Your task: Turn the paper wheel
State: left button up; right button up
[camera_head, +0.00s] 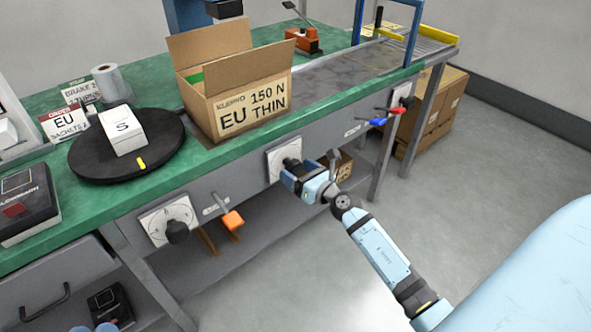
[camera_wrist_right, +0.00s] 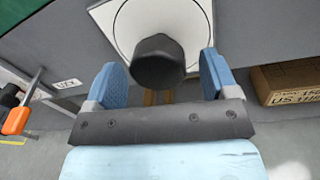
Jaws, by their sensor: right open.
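A white square plate with a round dial (camera_head: 279,161) is on the bench's front panel, partly hidden by my right gripper (camera_head: 293,181). In the right wrist view its dark knob (camera_wrist_right: 157,62) sits between the open fingers of my right gripper (camera_wrist_right: 160,78), with gaps visible on both sides. A second dial plate (camera_head: 153,220) with a dark knob (camera_head: 177,232) is further left. I cannot read which wheel is the paper one. Two blue tips at the bottom left edge seem to be my left gripper (camera_head: 93,328); its opening cannot be judged.
An orange-ended lever (camera_head: 232,220) hangs between the dials and shows in the wrist view (camera_wrist_right: 16,121). Red and blue handles (camera_head: 387,117) are further right. On the green bench are a carton (camera_head: 235,100) and a black turntable (camera_head: 95,168) bearing a white box (camera_head: 122,130). Floor in front is clear.

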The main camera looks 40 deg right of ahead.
jog(key=shift+w+a, duration=0.1)
jog(key=shift+w, duration=0.45)
jog(key=c, duration=0.9)
jog(key=shift+r+m, duration=0.1)
jog(key=shift+m, duration=0.2)
